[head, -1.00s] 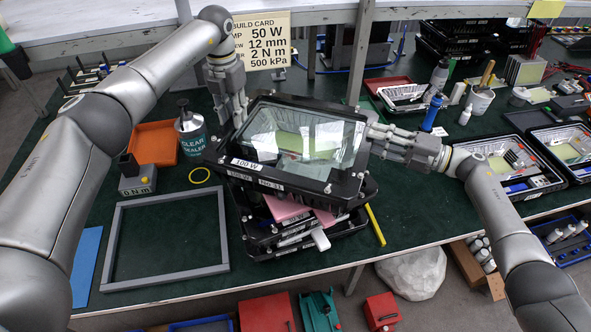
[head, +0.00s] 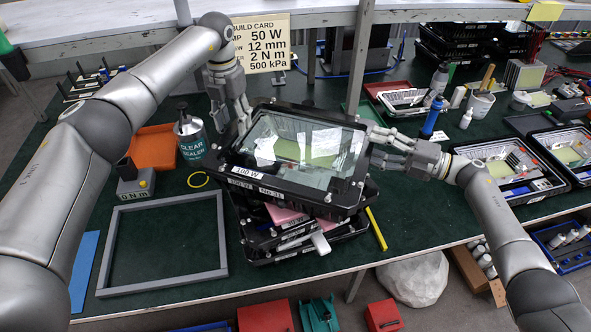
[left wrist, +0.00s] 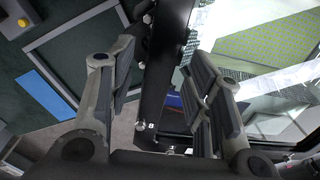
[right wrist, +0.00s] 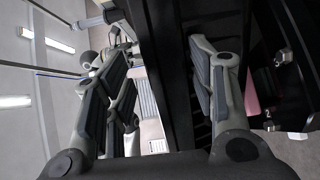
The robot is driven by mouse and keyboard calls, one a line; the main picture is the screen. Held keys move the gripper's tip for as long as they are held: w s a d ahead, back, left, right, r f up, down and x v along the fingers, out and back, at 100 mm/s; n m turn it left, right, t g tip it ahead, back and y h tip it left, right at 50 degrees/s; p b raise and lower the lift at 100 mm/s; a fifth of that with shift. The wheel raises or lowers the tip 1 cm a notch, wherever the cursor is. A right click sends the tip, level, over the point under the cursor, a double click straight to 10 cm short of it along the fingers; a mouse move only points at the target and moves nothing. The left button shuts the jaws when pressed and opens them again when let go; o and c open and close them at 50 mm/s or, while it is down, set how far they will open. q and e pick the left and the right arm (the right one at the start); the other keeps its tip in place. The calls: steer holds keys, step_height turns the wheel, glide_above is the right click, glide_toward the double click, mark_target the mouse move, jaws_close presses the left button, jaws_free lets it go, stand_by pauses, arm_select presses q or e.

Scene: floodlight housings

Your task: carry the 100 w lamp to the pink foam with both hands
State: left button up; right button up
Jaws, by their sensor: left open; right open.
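The 100 W lamp (head: 247,170) is a black-framed housing with a glass front. It lies face up, slightly tilted, on top of a stack of black housings. The pink foam (head: 285,214) shows as a strip beneath its front edge; the lamp hides the rest. Whether the lamp fully rests on it I cannot tell. My left gripper (head: 238,112) is open at the lamp's left back corner. In the left wrist view its fingers stand either side of the black rim (left wrist: 163,75). My right gripper (head: 382,143) is open at the right edge, its fingers astride the black wall (right wrist: 172,75).
A grey square frame (head: 165,240), a yellow ring (head: 198,179) and a sealer can (head: 190,138) lie left of the stack. A yellow bar (head: 376,229) and a blue bottle (head: 432,118) are on its right. Trays with parts (head: 505,165) stand further right.

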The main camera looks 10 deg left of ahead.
arm_select(q)
step_height(320, 180, up, 12)
steer(key=shift+f, duration=0.15)
arm_select(e)
steer(key=v, duration=1.2)
steer(key=shift+d, duration=0.1)
